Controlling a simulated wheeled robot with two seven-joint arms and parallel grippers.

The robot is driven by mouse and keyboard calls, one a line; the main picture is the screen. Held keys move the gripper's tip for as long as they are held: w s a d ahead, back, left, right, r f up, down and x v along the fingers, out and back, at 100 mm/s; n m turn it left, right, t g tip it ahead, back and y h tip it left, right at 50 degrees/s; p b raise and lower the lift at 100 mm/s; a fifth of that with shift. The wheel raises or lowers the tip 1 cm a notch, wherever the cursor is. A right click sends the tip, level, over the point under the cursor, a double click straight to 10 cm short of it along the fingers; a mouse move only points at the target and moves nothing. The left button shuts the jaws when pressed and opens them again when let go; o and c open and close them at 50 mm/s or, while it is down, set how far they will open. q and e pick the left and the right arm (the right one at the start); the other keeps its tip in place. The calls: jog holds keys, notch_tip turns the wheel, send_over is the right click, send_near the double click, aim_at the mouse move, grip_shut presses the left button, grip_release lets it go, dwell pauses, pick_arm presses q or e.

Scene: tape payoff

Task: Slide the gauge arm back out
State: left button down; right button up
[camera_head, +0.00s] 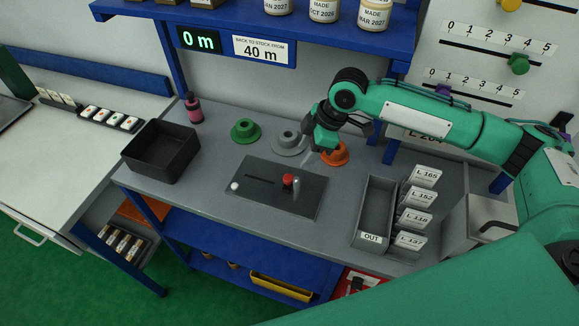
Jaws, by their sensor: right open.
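A dark gauge plate (262,196) lies on the grey bench top, with a long slot across its left part. A red knob (289,179) sits towards its right side, with a small upright metal pin (297,186) close beside it. A white ball-shaped knob (235,186) is at the plate's left edge. Which of these parts is the gauge arm I cannot tell for certain. My right gripper (310,158) is open and empty, pointing down behind and above the red knob, apart from it. My left gripper is out of view.
Green (245,130), grey (286,140) and orange (334,154) flanged spools stand behind the plate. An OUT tray (376,212) and label cards (417,199) are at right. The display (198,40) reads 0 m.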

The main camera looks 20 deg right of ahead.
jog(key=p, duration=0.2)
send_over(288, 177)
jog(key=d, duration=0.2)
jog(key=f, duration=0.4)
jog(key=shift+s+d+f, duration=0.2)
jog(key=shift+s+f, duration=0.2)
jog(key=x, duration=0.4)
jog(key=shift+w+f+p, duration=0.1)
jog(key=shift+f+p, duration=0.2)
jog(key=shift+f, duration=0.1)
jog(key=c, duration=1)
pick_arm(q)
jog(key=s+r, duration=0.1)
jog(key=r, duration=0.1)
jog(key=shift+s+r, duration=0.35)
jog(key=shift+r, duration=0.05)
pick_arm(e)
jog(key=shift+a, duration=0.1)
grip_shut()
